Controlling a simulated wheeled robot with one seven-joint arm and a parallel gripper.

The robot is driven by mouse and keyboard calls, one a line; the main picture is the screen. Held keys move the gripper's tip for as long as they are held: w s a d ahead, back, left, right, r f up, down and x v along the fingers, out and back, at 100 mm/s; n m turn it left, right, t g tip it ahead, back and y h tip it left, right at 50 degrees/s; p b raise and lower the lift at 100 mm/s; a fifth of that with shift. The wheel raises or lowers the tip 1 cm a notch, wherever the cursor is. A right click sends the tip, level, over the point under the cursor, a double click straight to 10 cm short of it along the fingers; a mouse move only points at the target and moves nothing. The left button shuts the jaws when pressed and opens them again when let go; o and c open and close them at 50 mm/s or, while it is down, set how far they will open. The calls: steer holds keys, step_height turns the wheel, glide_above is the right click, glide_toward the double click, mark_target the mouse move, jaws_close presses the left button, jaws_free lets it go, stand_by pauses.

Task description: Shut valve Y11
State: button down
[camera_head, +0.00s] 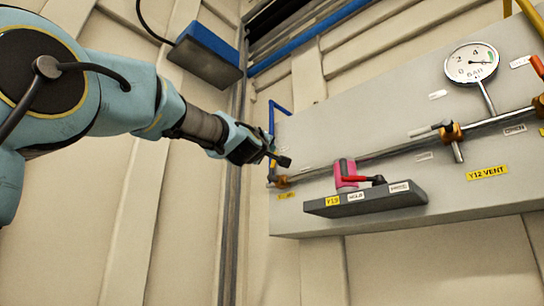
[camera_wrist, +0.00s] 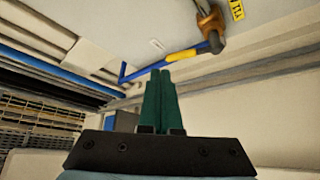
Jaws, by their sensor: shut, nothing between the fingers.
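A brass valve body (camera_head: 282,181) sits at the left end of the panel's pipe, above a small yellow tag (camera_head: 286,195) too small to read there. In the wrist view the brass body (camera_wrist: 210,22) is at the top, beside a partly cut yellow tag (camera_wrist: 237,9) that seems to read Y11. A lever with a yellow grip (camera_wrist: 182,55) reaches left from the valve. My gripper (camera_head: 280,160) is shut and empty in front of the panel's left end. Its fingertips (camera_wrist: 161,73) appear close to the grip's free end; contact cannot be told.
A grey shelf (camera_head: 370,202) with a pink block (camera_head: 345,172) and red lever juts from the panel (camera_head: 330,125). A gauge (camera_head: 471,63) and valve tagged Y12 VENT (camera_head: 487,173) are at right. A blue pipe (camera_head: 272,115) rises at the panel's left edge. A blue-grey box (camera_head: 207,52) hangs above my arm.

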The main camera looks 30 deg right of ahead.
steer(key=s+r+b+v, duration=0.1)
steer(key=b+v, duration=0.1)
steer(key=v, duration=0.5)
steer(key=shift+s+a, duration=0.2)
steer(key=shift+r, duration=0.15)
